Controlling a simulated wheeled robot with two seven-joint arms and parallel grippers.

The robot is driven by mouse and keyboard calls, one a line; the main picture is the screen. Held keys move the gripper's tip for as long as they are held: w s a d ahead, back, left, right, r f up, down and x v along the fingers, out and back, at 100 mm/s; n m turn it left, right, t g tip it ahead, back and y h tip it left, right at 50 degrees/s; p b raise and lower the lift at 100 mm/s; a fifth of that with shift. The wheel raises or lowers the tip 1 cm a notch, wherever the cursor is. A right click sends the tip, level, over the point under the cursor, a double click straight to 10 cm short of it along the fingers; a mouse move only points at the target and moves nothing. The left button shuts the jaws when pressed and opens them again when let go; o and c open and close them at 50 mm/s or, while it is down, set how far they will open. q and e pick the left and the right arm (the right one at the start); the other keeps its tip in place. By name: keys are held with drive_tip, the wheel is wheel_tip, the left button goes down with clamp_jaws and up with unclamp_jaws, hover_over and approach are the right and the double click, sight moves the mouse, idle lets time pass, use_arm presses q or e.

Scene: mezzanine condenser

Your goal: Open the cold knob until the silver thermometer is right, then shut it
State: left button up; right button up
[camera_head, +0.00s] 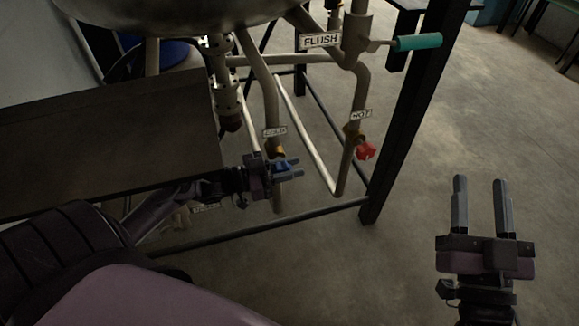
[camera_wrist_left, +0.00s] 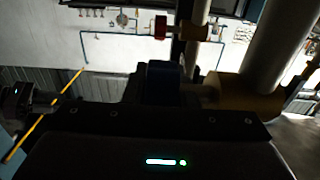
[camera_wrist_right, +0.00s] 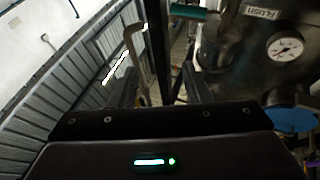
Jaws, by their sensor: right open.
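The blue cold knob (camera_head: 281,165) sits on a brass valve on the pipe under the COLD label (camera_head: 274,132). My left gripper (camera_head: 293,168) has its fingers on either side of this knob and looks shut on it. The knob also shows between the fingers in the left wrist view (camera_wrist_left: 162,82). My right gripper (camera_head: 481,195) is open and empty above the floor at the right. A round white dial with a thin needle (camera_wrist_right: 285,46) is in the right wrist view. I cannot tell if it is the silver thermometer, and its reading is too small.
The red hot knob (camera_head: 366,151) is on the pipe to the right. A teal handle (camera_head: 417,42) sticks out beside the FLUSH label (camera_head: 320,40). A black frame leg (camera_head: 408,110) stands right of the pipes. Floor at the right is clear.

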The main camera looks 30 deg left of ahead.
use_arm(q)
clamp_jaws()
